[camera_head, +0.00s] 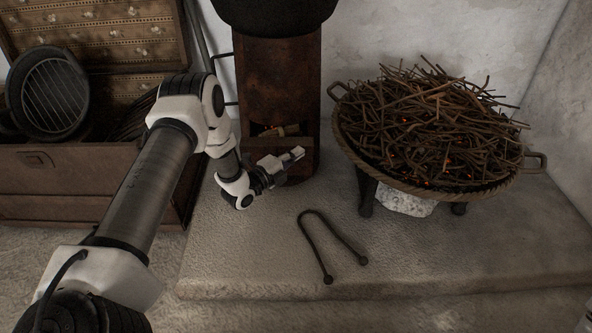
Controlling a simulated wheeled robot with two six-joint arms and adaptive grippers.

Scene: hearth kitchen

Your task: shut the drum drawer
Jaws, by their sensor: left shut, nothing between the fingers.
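The rusty drum (268,75) stands upright on the stone hearth at top centre, with a dark pot-like body above it. Low on its front is an opening with what looks like the drawer (294,143) in it. Pale and orange bits show inside. How far the drawer stands out is hard to tell. My left gripper (300,153) is shut and empty, right at the drawer's front in the picture. Whether it touches the drawer I cannot tell. The gripper and wrist hide part of the drum's base. My right gripper is not in view.
A brazier (372,176) heaped with glowing twigs stands on legs to the right. Iron tongs (316,243) lie on the hearth (450,255) in front. A wooden chest (50,175) with a round grate (52,93) is at left. The hearth's front right is clear.

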